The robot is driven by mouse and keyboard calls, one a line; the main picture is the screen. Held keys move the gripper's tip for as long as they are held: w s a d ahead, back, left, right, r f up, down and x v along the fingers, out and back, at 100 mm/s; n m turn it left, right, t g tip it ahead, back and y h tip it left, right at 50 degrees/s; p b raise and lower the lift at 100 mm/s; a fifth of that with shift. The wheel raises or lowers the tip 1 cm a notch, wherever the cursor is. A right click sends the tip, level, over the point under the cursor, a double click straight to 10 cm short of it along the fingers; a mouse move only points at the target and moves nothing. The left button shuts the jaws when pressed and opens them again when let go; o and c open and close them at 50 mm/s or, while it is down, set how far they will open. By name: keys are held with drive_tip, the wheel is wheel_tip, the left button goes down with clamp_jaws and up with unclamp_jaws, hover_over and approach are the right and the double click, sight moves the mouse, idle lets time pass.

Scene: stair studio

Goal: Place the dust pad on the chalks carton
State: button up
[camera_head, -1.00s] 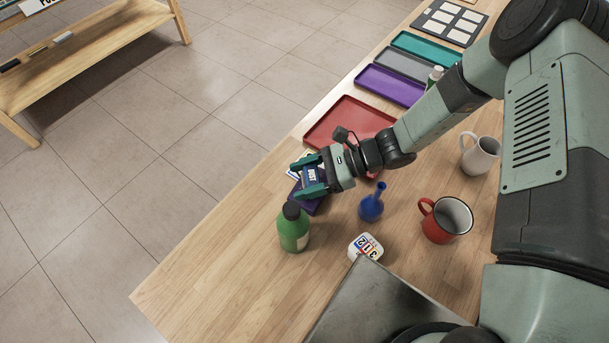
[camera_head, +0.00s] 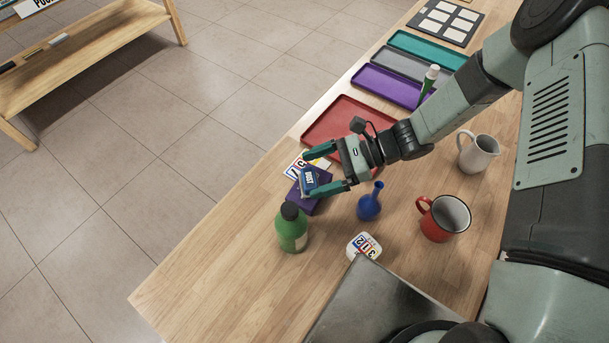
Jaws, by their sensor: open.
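My gripper (camera_head: 311,174) is open, with one finger on the far side of the pad and the other on the near side. The pad sits between the fingertips and appears free of them. Part of the box is hidden under the pad and the near finger.
A green bottle (camera_head: 292,230) stands close in front of the box. A blue vase (camera_head: 370,204), red mug (camera_head: 444,219) and white jug (camera_head: 478,153) stand to the right. A white numbered item (camera_head: 364,245) lies in front. A red tray (camera_head: 345,115) lies behind.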

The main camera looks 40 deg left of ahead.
drive_tip(key=shift+v, duration=1.75)
drive_tip(key=w+d+r+n+t+h, duration=0.25)
drive_tip(key=d+r, duration=0.45)
drive_tip(key=r, duration=0.4)
drive_tip(key=w+d+r+n+t+h, duration=0.1)
drive_tip(key=d+r+n+t+h, duration=0.25)
drive_tip(key=d+r, duration=0.55)
drive_tip(key=s+d+r+n+t+h, duration=0.1)
drive_tip(key=s+d+r+t, duration=0.3)
drive_tip(key=r, duration=0.4)
drive_tip(key=s+d+r+n+t+h, duration=0.2)
drive_tip(key=s+d+r+t, duration=0.3)
drive_tip(key=d+r, duration=0.3)
drive_tip(key=shift+s+d+r+h, duration=0.3)
drive_tip(key=shift+s+d+r, duration=0.1)
drive_tip(key=shift+s+d, duration=0.35)
